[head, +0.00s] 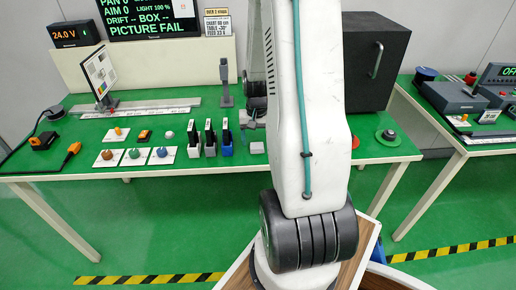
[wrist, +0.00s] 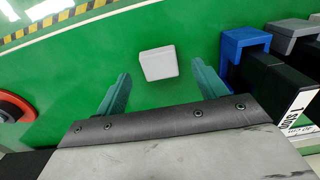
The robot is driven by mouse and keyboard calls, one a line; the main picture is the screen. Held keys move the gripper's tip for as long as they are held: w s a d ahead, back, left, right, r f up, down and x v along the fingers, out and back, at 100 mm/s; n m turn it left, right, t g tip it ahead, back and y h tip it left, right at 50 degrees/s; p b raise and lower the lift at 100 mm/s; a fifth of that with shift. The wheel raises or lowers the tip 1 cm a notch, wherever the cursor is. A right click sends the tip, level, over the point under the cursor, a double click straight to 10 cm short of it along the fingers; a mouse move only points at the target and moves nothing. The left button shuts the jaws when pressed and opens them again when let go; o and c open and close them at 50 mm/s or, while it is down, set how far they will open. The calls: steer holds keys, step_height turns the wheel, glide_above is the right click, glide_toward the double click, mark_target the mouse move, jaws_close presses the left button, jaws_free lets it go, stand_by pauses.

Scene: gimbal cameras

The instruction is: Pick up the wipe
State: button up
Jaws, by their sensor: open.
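The wipe appears to be the small pale grey block (wrist: 158,63) lying on the green table top. It also shows in the head view (head: 257,148), just right of the row of dark modules. My gripper (wrist: 160,80) is open, with its two teal fingers apart and nothing between them. In the wrist view the wipe lies just beyond the fingertips, roughly centred between them. I cannot tell the height of the fingers above the table. In the head view my arm hides most of the gripper.
Dark modules in a blue holder (wrist: 243,50) and a grey holder (wrist: 292,35) stand close to the right finger in the wrist view. A red ring (wrist: 14,106) lies at the left. A large dark box (head: 375,60) stands behind my arm. Green table around the wipe is clear.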

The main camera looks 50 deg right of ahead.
step_height(320, 180, down, 2)
steer(key=shift+f, duration=0.1)
steer(key=c, duration=1.1)
steer(key=shift+o, duration=0.2)
